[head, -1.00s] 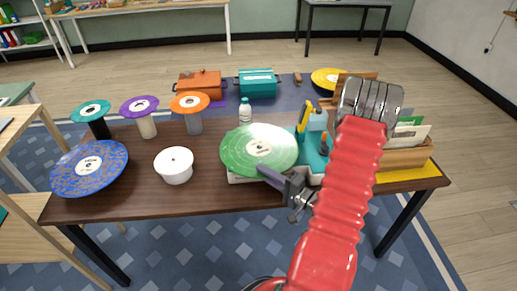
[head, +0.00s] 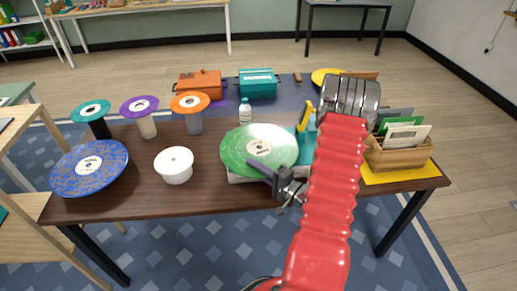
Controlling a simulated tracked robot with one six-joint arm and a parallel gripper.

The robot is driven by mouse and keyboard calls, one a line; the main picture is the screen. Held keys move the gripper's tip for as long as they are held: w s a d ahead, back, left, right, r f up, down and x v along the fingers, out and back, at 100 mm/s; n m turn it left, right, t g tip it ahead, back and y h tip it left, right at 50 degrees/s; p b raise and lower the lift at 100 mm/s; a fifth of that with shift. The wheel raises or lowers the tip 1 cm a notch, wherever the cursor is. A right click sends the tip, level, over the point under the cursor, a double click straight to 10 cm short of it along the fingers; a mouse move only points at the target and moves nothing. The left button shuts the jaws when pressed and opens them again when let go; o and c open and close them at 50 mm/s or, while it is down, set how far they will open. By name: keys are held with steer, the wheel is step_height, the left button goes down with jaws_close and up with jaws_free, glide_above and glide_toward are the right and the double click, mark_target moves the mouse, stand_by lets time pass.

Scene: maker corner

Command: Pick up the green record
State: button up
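The green record (head: 252,142) is a large marbled disc with a white label. It lies on a pale-based turntable (head: 238,179) near the front middle of the table in the head view. My gripper (head: 254,167) is at the record's front edge, with its dark fingers overlapping the record in the picture. The view does not show clearly whether the fingers are apart, or whether they touch or straddle the rim. My red arm hides the turntable's right side.
A blue record (head: 85,167) and a white cylinder (head: 174,165) stand to the left. Teal, purple and orange discs (head: 190,103) sit on posts behind. A white bottle (head: 245,111) stands behind the record. A wooden crate of sleeves (head: 402,155) is at the right.

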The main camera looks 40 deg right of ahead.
jaws_close()
stand_by(0.4)
steer(key=shift+r, duration=5.05)
